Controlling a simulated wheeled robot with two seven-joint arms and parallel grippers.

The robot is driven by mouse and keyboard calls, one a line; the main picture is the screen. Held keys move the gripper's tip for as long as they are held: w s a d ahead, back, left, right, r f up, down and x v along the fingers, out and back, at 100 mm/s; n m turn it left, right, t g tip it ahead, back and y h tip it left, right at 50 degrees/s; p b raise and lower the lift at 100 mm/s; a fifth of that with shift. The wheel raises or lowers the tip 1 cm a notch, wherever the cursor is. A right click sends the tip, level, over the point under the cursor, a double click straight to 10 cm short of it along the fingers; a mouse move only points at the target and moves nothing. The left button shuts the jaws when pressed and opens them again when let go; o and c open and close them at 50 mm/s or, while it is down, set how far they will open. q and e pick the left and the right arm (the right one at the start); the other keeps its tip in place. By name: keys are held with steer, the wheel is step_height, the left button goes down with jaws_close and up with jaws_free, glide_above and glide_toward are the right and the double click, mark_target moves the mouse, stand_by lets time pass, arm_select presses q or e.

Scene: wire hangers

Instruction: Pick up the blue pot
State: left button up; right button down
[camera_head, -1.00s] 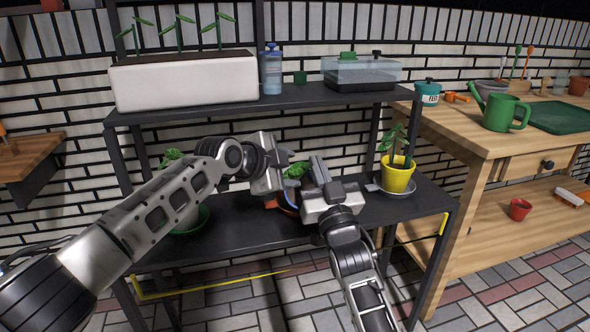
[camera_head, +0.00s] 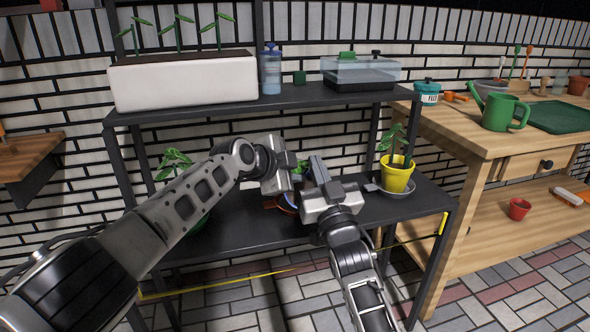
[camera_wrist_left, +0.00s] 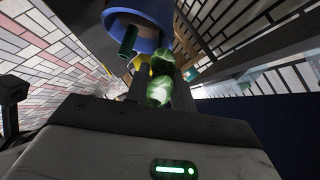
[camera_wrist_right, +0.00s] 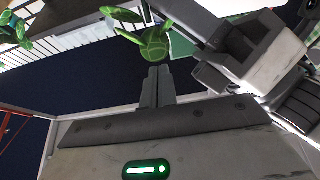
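The blue pot (camera_head: 291,200) stands on an orange saucer (camera_head: 284,208) on the lower black shelf, mostly hidden by my grippers. In the left wrist view its blue rim (camera_wrist_left: 130,42) shows at the top, with green leaves (camera_wrist_left: 160,85) near the fingers. My left gripper (camera_head: 298,172) is beside and above the pot, with its fingers apart in the left wrist view (camera_wrist_left: 160,90). My right gripper (camera_head: 318,172) is on the pot's right side; its fingers lie together in the right wrist view (camera_wrist_right: 157,85), just below leaves. I cannot tell whether either touches the pot.
A yellow pot (camera_head: 397,178) on a grey saucer stands close to the right. A green pot with a plant (camera_head: 175,160) is at the left behind my left arm. The upper shelf (camera_head: 215,109) is overhead, holding a white planter (camera_head: 185,82). A wooden bench (camera_head: 465,135) stands at right.

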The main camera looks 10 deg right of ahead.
arm_select(q)
jaws_close()
arm_select(e)
steer(key=shift+r, duration=0.6)
step_height(320, 180, up, 10)
